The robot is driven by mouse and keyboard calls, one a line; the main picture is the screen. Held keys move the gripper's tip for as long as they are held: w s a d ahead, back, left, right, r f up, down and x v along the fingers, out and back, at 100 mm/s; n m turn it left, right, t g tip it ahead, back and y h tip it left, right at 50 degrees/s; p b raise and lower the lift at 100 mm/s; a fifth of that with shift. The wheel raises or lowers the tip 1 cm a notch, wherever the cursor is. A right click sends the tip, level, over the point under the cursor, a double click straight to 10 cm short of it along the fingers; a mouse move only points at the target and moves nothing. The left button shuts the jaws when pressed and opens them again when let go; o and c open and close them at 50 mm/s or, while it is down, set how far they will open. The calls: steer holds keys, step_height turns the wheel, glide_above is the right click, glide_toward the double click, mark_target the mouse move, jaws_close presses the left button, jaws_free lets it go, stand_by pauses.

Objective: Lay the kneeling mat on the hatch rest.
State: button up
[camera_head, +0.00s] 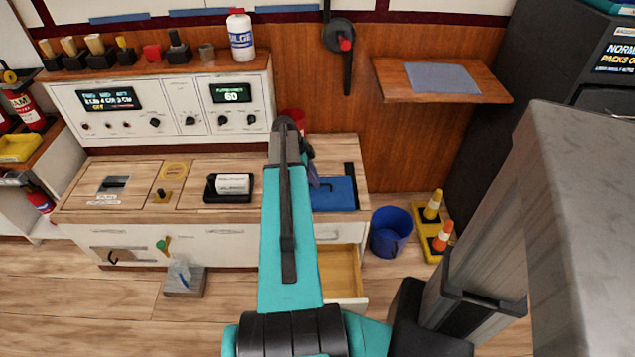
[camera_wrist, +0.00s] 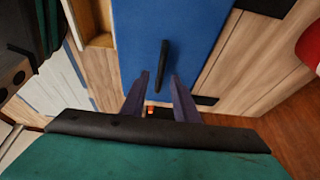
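A flat blue panel, which looks like the kneeling mat (camera_head: 335,193), lies on the right end of the wooden counter. In the wrist view the blue mat (camera_wrist: 190,30) fills the upper middle and has a short black handle (camera_wrist: 163,62). My gripper (camera_wrist: 160,75) is open, its two dark fingertips apart, with the near end of the handle showing between them. I cannot tell whether they touch it. In the head view my gripper (camera_head: 314,178) is partly hidden by my arm. No hatch rest is labelled; a wall shelf (camera_head: 487,93) bears a flat grey-blue patch (camera_head: 437,78).
An open drawer (camera_head: 340,272) juts out below the mat. A blue bucket (camera_head: 391,232) and a yellow stand with orange cones (camera_head: 440,234) are on the floor to the right. A black holder with a white roll (camera_head: 233,184) sits left of my arm.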

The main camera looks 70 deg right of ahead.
steer(key=v, duration=0.8)
steer(key=shift+r, duration=0.15)
stand_by(0.5)
steer(key=w+a+f+n, duration=0.5)
steer(key=a+f, duration=0.1)
steer(key=a, duration=0.4)
steer(key=w+a+f+n+y, duration=0.1)
steer(key=w+a+f+n, duration=0.5)
steer(key=a, duration=0.5)
steer(key=w+a+f+n, duration=0.4)
steer(key=a+f, duration=0.3)
steer(key=a, duration=0.3)
steer(key=s+a+f+n, duration=0.2)
steer(key=a+f+n, duration=0.2)
steer(key=a, duration=0.5)
steer(key=s+a+f+n, duration=0.1)
steer(key=a+f+n, duration=0.3)
steer(key=a, duration=0.5)
steer(key=s+a+f+n, duration=0.4)
steer(key=s+a+n, duration=0.5)
steer(key=a, duration=0.4)
steer(key=shift+s+g, duration=0.35)
steer(key=shift+g, duration=0.05)
